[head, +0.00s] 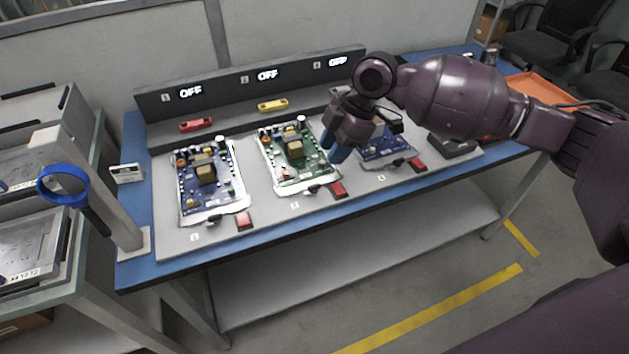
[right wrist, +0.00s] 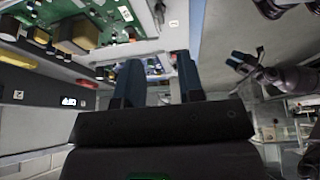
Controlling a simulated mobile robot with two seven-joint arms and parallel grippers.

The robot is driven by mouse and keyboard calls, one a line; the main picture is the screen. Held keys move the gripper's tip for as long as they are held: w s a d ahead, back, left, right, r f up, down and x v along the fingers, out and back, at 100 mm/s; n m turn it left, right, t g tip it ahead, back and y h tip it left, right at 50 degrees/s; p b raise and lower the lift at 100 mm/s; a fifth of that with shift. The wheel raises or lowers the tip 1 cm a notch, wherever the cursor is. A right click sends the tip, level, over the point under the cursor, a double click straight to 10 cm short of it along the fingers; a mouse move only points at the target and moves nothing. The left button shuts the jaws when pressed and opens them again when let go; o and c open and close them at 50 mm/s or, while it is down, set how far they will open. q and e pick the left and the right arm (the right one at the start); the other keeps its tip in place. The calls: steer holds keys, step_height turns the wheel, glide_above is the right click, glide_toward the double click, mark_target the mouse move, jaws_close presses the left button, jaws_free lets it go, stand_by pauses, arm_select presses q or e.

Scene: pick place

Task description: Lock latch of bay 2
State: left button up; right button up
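Bay 2, the middle one, holds a green circuit board (head: 293,160) in a pale frame. A small black lever (head: 314,188), which looks like its latch, lies at the board's front edge, left of a red button (head: 338,190). Whether it is locked cannot be told. My right gripper (head: 337,146) hangs above the gap between bays 2 and 3, apart from the lever. In the right wrist view its two blue fingers (right wrist: 158,82) are spread with nothing between them. My left gripper (right wrist: 238,63) shows small in the right wrist view; its opening is unclear.
Bay 1 holds a blue board (head: 207,180); bay 3's blue board (head: 385,147) is partly behind my right arm. Displays above the bays read OFF (head: 267,75). A red handle (head: 198,124) and a yellow handle (head: 273,104) lie behind bays 1 and 2.

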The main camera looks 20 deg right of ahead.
mark_target(315, 185)
steer(key=shift+g, duration=0.3)
steer(key=x, duration=0.2)
steer(key=b+x, duration=0.1)
steer(key=x, duration=0.2)
steer(key=b+x, duration=0.1)
steer(key=x, duration=0.1)
steer(key=shift+w+d+f, duration=0.1)
steer(key=shift+w+f, duration=0.1)
steer(key=shift+f, duration=0.3)
steer(key=shift+x, duration=0.8)
steer(key=shift+c, duration=0.3)
jaws_close()
